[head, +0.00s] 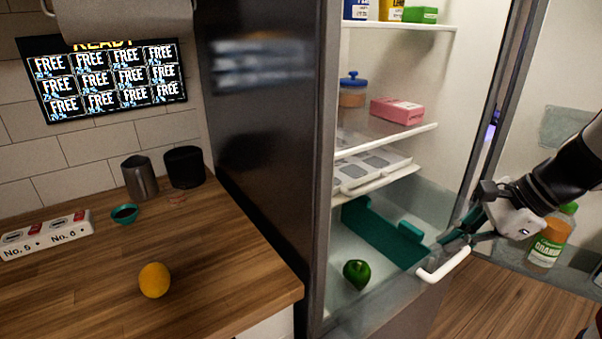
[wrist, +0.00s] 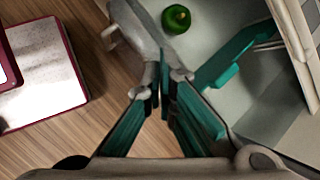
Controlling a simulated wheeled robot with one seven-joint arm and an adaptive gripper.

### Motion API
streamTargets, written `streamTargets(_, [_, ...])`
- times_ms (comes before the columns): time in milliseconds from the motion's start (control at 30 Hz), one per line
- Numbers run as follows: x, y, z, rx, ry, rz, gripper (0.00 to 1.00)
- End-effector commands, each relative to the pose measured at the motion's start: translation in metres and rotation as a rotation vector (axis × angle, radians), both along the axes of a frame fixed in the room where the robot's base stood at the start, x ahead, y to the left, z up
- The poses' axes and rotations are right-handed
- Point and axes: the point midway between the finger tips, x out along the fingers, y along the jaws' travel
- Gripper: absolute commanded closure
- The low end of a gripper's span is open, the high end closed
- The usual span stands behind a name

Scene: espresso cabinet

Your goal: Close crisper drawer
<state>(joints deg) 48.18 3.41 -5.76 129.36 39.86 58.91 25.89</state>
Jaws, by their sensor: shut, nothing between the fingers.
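The crisper drawer (head: 352,320) is at the bottom of the open fridge and stands pulled out, with its inside showing. Its front carries a pale handle (head: 443,265), which also shows in the wrist view (wrist: 138,32). A green pepper (head: 357,273) and a teal piece (head: 385,233) lie in the drawer; the wrist view also shows the pepper (wrist: 176,18) and the teal piece (wrist: 232,62). My gripper (head: 450,240) is shut and empty at the drawer's front edge, close by the handle. In the wrist view its fingertips (wrist: 166,80) overlap the drawer front; I cannot tell whether they touch.
A shelf with an egg tray (head: 370,168) is above the drawer. The open fridge door holds a bottle (head: 548,240) at right, near my arm. A counter (head: 215,265) with a yellow fruit (head: 154,280) stands left. Wooden floor lies below the drawer front.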

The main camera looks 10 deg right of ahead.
Motion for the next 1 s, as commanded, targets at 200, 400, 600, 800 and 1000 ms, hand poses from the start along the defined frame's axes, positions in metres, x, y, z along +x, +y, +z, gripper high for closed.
streamTargets(200, [-0.012,-0.106,-0.070,0.263,0.026,-0.525,1.00])
streamTargets(400, [-0.033,-0.159,-0.106,0.394,0.019,-0.789,1.00])
streamTargets(600, [-0.034,-0.168,-0.117,0.422,0.017,-0.843,1.00])
streamTargets(800, [-0.014,-0.160,-0.139,0.422,0.018,-0.839,1.00])
streamTargets(1000, [0.013,-0.149,-0.167,0.422,0.019,-0.837,1.00])
